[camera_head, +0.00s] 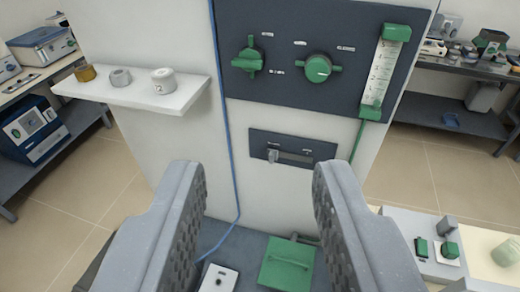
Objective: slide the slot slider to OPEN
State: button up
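The slot slider is a small dark plate (292,149) on the white panel, with a narrow horizontal slot. A small grey knob (273,156) sits toward the left end of the slot, and tiny labels above it are too small to read. My gripper (254,172) has two grey fingers spread wide apart, with nothing between them. The fingers reach up from the bottom of the view, and the plate shows beyond the gap between them. The knob is apart from both fingers.
Above is a dark panel with green valves (318,69) and a flow gauge (384,72). A white shelf (130,91) with small cylinders juts out at left. A blue cable (228,130) hangs beside the plate. A green box (288,263) stands low in front.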

jog(key=w+a+f+m+t+b, duration=0.1)
jog(key=w+a+f+b, duration=0.1)
jog(key=w+f, duration=0.9)
jog(key=w+a+f+t+b, duration=0.1)
jog(key=w+a+f+b, duration=0.15)
jog(key=w+f, duration=0.85)
jog(key=m+h+b, duration=0.2)
jog(key=h, duration=0.3)
send_near(271, 160)
jog(key=x, duration=0.4)
jog(key=shift+w, duration=0.2)
jog(key=shift+p+x, duration=0.3)
jog(key=shift+x, duration=2.15)
